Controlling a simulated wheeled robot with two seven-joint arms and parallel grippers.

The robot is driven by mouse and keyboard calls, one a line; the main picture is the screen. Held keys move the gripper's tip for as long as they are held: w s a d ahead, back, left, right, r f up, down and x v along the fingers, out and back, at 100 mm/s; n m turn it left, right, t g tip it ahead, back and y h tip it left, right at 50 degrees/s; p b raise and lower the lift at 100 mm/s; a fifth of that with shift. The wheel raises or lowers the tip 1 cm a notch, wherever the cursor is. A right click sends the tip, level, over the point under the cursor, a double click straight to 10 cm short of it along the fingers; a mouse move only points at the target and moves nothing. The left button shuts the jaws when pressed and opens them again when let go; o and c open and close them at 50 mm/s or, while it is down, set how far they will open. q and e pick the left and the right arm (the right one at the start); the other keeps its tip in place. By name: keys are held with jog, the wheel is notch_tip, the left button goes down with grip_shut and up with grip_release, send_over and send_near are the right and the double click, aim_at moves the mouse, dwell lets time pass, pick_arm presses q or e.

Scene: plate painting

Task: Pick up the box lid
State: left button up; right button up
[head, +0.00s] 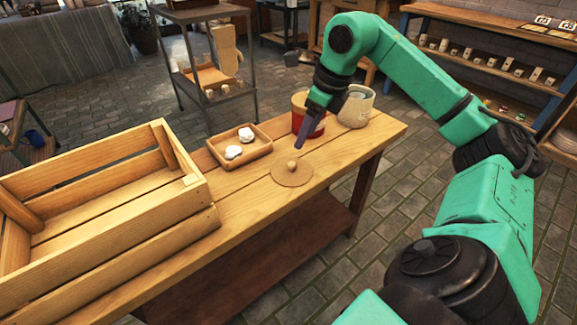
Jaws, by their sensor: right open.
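The box lid (281,178) is a flat, round, light brown disc with a small round knob in its middle. It lies flat on the wooden table, near the front edge. My right gripper (302,143) comes down from above and points at the table. Its dark fingers are just above and behind the lid's knob, apart from it and empty. They partly cover a red round container (299,108) standing behind the lid. My left gripper is out of view.
A large, empty wooden crate (190,224) takes up the table's left part. A small wooden tray (258,153) with white pieces stands left of the lid. A pale pot (357,108) stands at the back right. The tabletop right of the lid is mostly clear.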

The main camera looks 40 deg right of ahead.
aim_at(292, 163)
jog(key=b+x, duration=0.1)
jog(key=x, duration=0.4)
jog(key=b+x, duration=0.1)
jog(key=x, duration=0.3)
jog(key=shift+w+a+f, duration=0.1)
jog(key=shift+a+f, duration=0.2)
jog(key=shift+f, duration=0.05)
jog(key=shift+w+f, duration=0.15)
jog(key=shift+f, duration=0.1)
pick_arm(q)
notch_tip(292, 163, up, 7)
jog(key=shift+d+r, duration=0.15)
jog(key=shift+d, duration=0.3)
pick_arm(e)
jog(key=shift+r, duration=0.1)
grip_shut()
